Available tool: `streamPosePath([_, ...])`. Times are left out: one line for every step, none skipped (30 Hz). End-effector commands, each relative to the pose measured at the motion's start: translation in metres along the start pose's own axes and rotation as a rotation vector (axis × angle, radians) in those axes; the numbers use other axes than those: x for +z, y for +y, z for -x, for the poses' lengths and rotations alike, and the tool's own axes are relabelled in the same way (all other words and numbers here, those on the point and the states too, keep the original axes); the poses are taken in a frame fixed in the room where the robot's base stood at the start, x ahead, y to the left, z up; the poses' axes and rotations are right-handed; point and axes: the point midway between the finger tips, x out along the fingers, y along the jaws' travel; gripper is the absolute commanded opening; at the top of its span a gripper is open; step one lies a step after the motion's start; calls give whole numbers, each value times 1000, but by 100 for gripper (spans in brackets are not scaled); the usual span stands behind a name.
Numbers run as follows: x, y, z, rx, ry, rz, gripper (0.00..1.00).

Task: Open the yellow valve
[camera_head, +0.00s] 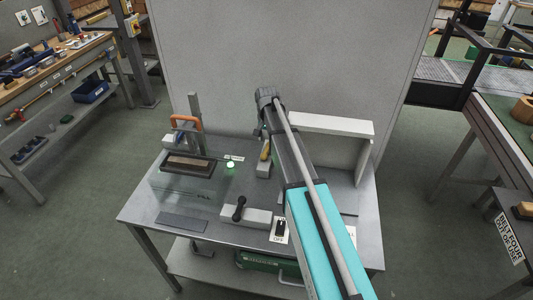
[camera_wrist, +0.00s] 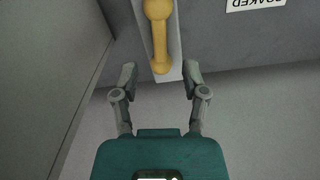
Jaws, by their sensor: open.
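The yellow valve handle (camera_wrist: 159,35) is a lever with rounded ends, mounted on a pale grey block (camera_wrist: 172,68). In the head view the yellow handle (camera_head: 265,150) shows as a small upright shape on the grey bench, just left of my arm. My gripper (camera_wrist: 160,73) is open and empty in the wrist view. Its two fingers stand apart on either side of the handle's near end, with a visible gap on both sides. I cannot tell the height between fingertips and handle. In the head view my arm largely hides the gripper.
The grey bench (camera_head: 145,211) also carries a block with a black lever (camera_head: 239,210), a black-and-white switch plate (camera_head: 280,231), a dark tray (camera_head: 187,164) and an orange-handled clamp (camera_head: 187,121). A tall grey panel (camera_head: 330,60) stands behind. A white shelf-like piece (camera_head: 330,124) is right of my arm.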

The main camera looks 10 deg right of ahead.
Motion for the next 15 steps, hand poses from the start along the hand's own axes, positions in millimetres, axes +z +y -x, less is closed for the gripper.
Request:
streamPosePath([0, 0, -8, 0, 0, 0, 57])
streamPosePath([0, 0, -10, 0, 0, 0, 57])
streamPosePath([0, 0, -14, 0, 0, 0, 57])
streamPosePath([0, 0, -16, 0, 0, 0, 57])
streamPosePath([0, 0, -18, 0, 0, 0, 57])
streamPosePath([0, 0, -21, 0, 0, 0, 57])
streamPosePath([0, 0, -24, 0, 0, 0, 57])
streamPosePath([0, 0, -26, 0, 0, 0, 57])
streamPosePath([0, 0, -29, 0, 0, -1, 57])
streamPosePath([0, 0, -31, 0, 0, -1, 57])
streamPosePath([0, 0, -34, 0, 0, -1, 57])
streamPosePath([0, 0, -37, 0, 0, -1, 57])
streamPosePath([0, 0, -39, 0, 0, -1, 57])
streamPosePath([0, 0, -41, 0, 0, -1, 57])
streamPosePath([0, 1, -44, 0, 0, -1, 57])
